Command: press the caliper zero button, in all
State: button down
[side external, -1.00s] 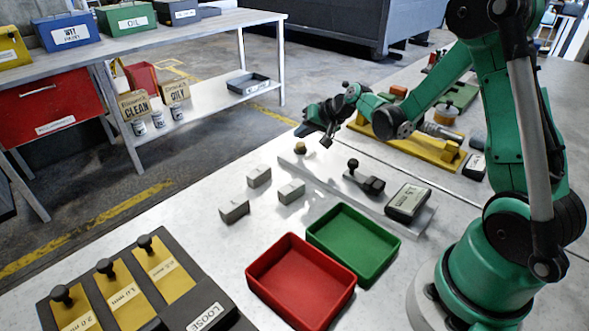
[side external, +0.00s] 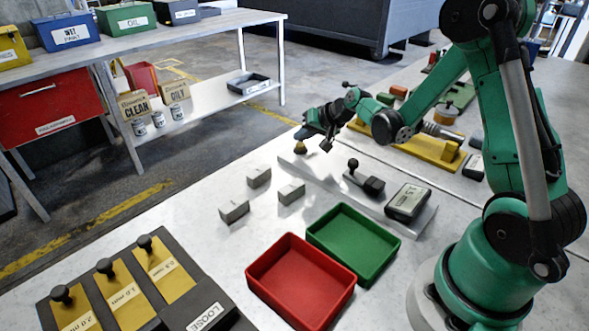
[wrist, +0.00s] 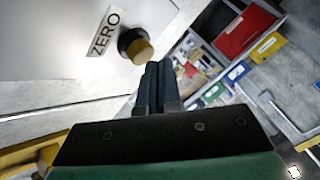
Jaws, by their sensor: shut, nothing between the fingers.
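The zero button (side external: 300,148) is a small brass knob at the far left end of the caliper's pale bar (side external: 336,178). In the wrist view the button (wrist: 140,50) has a brass cap on a black collar, beside a ZERO label (wrist: 103,30). My gripper (side external: 302,136) is shut and empty, just above the button in the side view. In the wrist view its dark fingertips (wrist: 159,66) lie beside the cap, below and right of it. I cannot tell whether they touch it. The caliper display (side external: 409,201) sits at the bar's near end.
A black-knobbed slider (side external: 365,180) stands on the bar. Several grey blocks (side external: 259,177) lie left of it. A red tray (side external: 301,279) and a green tray (side external: 352,245) stand in front. A yellow fixture (side external: 432,148) is behind the bar.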

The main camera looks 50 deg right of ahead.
aim_at(303, 146)
jog(key=shift+f, duration=0.5)
dwell(0.4)
jog(key=shift+r, duration=0.95)
jog(key=shift+r, duration=2.5)
jog(key=s+a+r+n+g+h, duration=0.1)
jog(key=s+a+r+n+g, duration=0.1)
jog(key=s+a+n, duration=0.5)
jog(key=s+a+r, duration=0.1)
jog(key=s+a, duration=0.5)
jog(key=s, duration=0.2)
jog(key=shift+r+n, duration=0.35)
jog(key=shift+n, duration=0.05)
